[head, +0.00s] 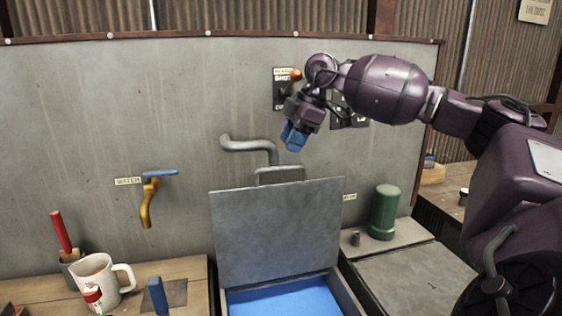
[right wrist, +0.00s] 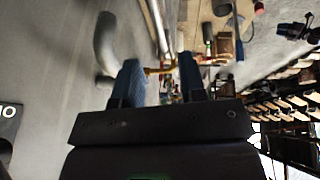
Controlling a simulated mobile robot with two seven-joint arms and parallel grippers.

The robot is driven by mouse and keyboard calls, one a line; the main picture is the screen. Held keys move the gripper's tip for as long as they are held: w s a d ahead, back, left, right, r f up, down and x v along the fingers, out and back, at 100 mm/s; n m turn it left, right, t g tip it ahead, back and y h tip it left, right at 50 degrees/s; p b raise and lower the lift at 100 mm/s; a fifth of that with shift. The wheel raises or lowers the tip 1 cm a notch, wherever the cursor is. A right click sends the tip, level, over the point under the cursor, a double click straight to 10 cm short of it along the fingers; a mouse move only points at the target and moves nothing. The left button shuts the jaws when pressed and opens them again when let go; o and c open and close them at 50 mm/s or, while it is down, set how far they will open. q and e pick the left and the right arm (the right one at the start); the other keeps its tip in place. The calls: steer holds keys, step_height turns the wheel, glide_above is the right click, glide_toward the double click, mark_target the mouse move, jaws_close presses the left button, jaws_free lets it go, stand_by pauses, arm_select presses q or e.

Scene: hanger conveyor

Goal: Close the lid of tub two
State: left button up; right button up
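A tub in the middle of the head view has its grey lid (head: 277,235) raised, standing nearly upright. Its blue inside (head: 285,300) shows below the lid. I see no number on this tub. My right gripper (head: 293,137) is in the air above the lid, near the wall panel, apart from the lid. In the right wrist view its two blue fingers (right wrist: 160,80) are spread with nothing held between them.
A flat grey cover (head: 415,280) lies to the right, with a green canister (head: 384,212) behind it. A bent pipe (head: 250,146) juts from the wall above the lid. A yellow tap (head: 149,203), white mug (head: 98,280) and red-handled tool (head: 61,232) are at left.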

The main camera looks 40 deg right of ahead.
steer(key=x, duration=0.6)
steer(key=shift+w+f, duration=0.1)
steer(key=shift+f, duration=0.1)
jaws_close()
